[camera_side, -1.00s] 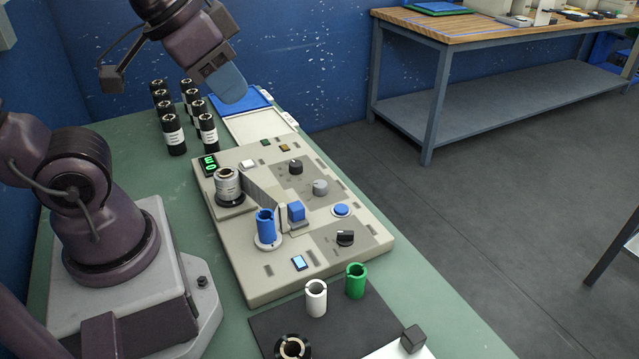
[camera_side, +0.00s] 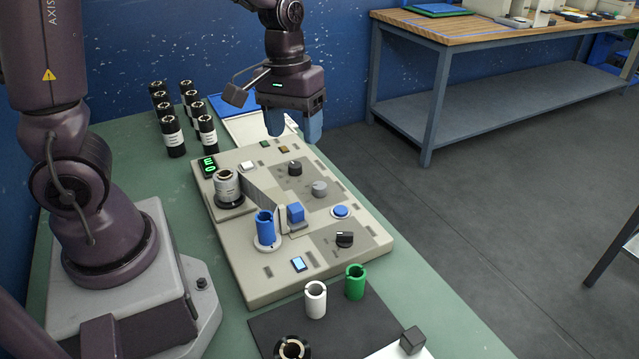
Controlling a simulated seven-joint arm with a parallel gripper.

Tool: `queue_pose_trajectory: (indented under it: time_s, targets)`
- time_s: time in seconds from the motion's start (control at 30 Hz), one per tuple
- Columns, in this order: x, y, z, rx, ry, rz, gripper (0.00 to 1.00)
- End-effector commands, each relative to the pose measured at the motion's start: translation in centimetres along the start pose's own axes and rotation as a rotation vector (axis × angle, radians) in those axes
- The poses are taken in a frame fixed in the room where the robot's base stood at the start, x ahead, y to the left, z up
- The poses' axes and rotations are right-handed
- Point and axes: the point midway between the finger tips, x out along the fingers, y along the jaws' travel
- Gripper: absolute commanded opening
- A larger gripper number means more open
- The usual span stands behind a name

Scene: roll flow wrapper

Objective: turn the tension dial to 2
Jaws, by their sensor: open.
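The flat beige machine panel (camera_side: 250,277) lies on the green bench. It carries a black round knob (camera_side: 295,167) near its far end, a grey round knob (camera_side: 320,188) just nearer, and a black selector knob (camera_side: 345,239) with a pale pointer mark near the front right. Labels are too small to read, so I cannot tell which is the tension dial or its setting. My gripper (camera_side: 294,131) points down with its two blue fingers apart and empty. It hangs above the far end of the panel, over the black round knob's side, touching nothing.
A blue spool (camera_side: 265,227), a metal roll (camera_side: 227,184), a blue block (camera_side: 296,212) and a blue button (camera_side: 341,211) stand up from the panel. White (camera_side: 316,298) and green (camera_side: 355,281) spools stand in front. Several black bottles (camera_side: 173,137) stand at the back left.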

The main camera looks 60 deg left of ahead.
Motion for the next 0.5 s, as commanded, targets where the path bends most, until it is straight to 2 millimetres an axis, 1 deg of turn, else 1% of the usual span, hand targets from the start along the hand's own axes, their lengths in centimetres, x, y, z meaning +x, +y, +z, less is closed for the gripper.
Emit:
queue_pose_trajectory:
  time_s: [0.03, 0.1, 0.2, 0.3, 0.37, 0.43, 0.5]
  targets:
    - [1.6, -0.4, -1.5, -0.093, -0.024, -0.027, 0.61]
    - [3.3, -1.0, -3.5, -0.232, -0.037, -0.056, 0.61]
    - [5.6, -1.9, -6.1, -0.426, -0.034, -0.1, 0.61]
    - [7.3, -2.8, -8.6, -0.609, -0.006, -0.129, 0.61]
    - [7.8, -3.2, -10.1, -0.725, 0.023, -0.132, 0.61]
    - [7.4, -3.1, -11.6, -0.841, 0.061, -0.104, 0.61]
    - [6.9, -2.7, -12.2, -0.916, 0.077, -0.074, 0.61]
